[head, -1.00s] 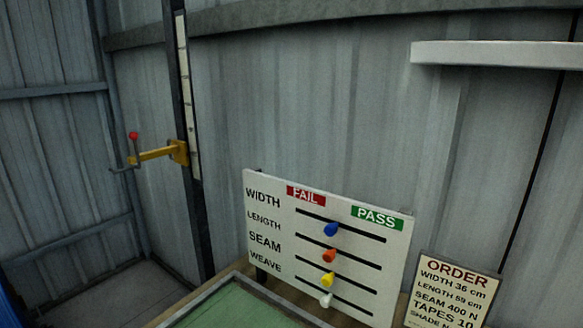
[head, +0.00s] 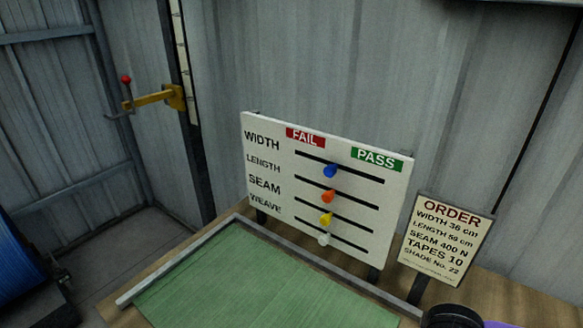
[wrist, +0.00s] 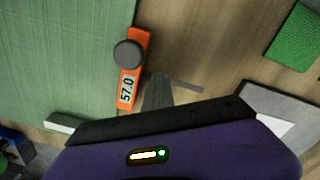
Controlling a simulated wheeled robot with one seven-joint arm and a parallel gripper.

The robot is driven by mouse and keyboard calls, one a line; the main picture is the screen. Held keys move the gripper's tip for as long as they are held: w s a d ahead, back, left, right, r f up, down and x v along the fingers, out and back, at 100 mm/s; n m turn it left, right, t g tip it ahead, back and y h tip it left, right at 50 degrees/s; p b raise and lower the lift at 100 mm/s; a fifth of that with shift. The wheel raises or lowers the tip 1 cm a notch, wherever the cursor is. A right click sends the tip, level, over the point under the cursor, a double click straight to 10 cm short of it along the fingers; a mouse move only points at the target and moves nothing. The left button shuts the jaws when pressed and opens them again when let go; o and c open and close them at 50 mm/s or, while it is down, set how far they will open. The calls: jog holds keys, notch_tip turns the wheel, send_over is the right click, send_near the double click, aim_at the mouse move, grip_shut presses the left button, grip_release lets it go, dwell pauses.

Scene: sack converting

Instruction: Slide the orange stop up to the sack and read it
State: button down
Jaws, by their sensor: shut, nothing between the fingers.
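The orange stop (wrist: 137,75) shows in the wrist view, with a dark round knob (wrist: 129,53) on top and a label reading 57.0. The green sack (wrist: 60,60) lies to its left, also in the head view (head: 240,275). The stop lies along the sack's edge; I cannot tell whether they touch or a thin gap remains. My gripper (wrist: 159,82) is shut and empty, its fingers just right of the stop's lower part and apart from the knob. The head view shows neither the stop nor my gripper.
A FAIL/PASS board (head: 325,195) with blue, orange, yellow and white sliders stands behind the sack. An order card (head: 445,240) reads length 59 cm. A grey rail (head: 180,260) borders the sack. A green patch (wrist: 296,38) lies right in the wrist view.

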jog(key=shift+s+d+r+p, duration=0.4)
jog(key=shift+d+p, duration=0.15)
jog(key=shift+d, duration=0.1)
notch_tip(320, 180, up, 7)
jog(key=p, duration=0.5)
jog(key=shift+a+f, duration=0.2)
jog(key=shift+a, duration=0.05)
jog(key=shift+w, duration=0.1)
